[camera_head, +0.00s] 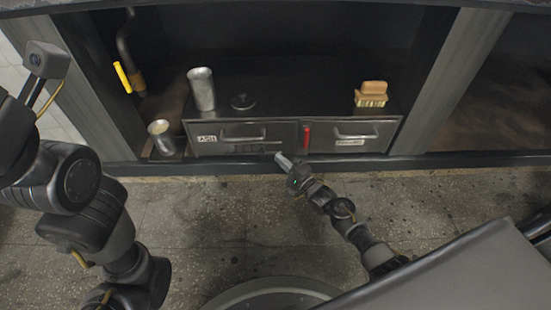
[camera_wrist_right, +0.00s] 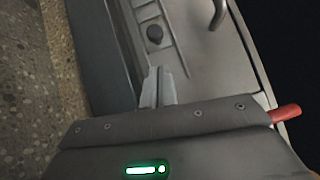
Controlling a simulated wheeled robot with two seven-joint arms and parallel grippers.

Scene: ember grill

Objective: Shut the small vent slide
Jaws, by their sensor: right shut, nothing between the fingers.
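The small vent slide (camera_head: 249,148) is a low strip with several slots under the left drawer handle of the dark metal unit. In the right wrist view the slotted vent strip (camera_wrist_right: 150,14) runs up the picture, with a dark round knob (camera_wrist_right: 154,34) on it. My right gripper (camera_head: 280,157) is shut and empty, just in front of the unit's lower edge, near the right end of the strip. Its fingertips (camera_wrist_right: 157,72) point toward the strip, with the knob ahead of them; contact cannot be told. My left arm shows, but its gripper does not.
A red handle (camera_head: 306,137) sticks out between the two drawer fronts, close to my right gripper. A metal cup (camera_head: 201,89), a dark lid (camera_head: 243,102) and a brush (camera_head: 372,95) stand on top. Another cup (camera_head: 162,137) stands left. The floor in front is clear.

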